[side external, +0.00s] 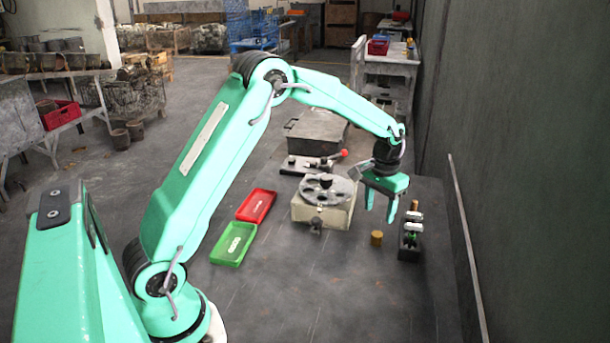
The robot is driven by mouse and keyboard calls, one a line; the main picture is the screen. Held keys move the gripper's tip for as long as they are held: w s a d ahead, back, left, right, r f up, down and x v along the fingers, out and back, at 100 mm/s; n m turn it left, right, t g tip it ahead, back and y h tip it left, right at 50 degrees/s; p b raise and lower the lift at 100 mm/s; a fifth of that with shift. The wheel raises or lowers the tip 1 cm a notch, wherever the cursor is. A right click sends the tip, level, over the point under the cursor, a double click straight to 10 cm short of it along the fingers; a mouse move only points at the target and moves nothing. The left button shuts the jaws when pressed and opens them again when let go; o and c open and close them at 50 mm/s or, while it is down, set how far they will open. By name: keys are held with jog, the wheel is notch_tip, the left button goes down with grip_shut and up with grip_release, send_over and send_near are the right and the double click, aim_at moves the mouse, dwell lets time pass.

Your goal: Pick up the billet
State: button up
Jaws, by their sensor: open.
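The billet looks to be the small brass-coloured cylinder (376,238) standing upright on the dark table, right of centre. My gripper (379,215) is above and just behind it in the picture, pointing down. Its two fingers are apart with nothing between them. The gripper does not appear to touch the cylinder; the exact height gap is hard to tell from this view.
A dark rack (409,246) with several small upright pieces stands right of the cylinder. A round slotted disc on a block (322,204) is to the left. A red tray (256,206) and a green tray (233,244) lie further left. The front table is clear.

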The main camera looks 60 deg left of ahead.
aim_at(378, 234)
jog(key=shift+w+a+f, duration=0.1)
jog(key=shift+w+f, duration=0.15)
jog(key=shift+f, duration=0.25)
jog(key=shift+f, duration=1.3)
jog(key=shift+s+d+f, duration=0.1)
jog(key=shift+d+f, duration=0.05)
jog(key=shift+f, duration=1.15)
jog(key=shift+d+f, duration=0.1)
jog(key=shift+f, duration=1.2)
grip_shut()
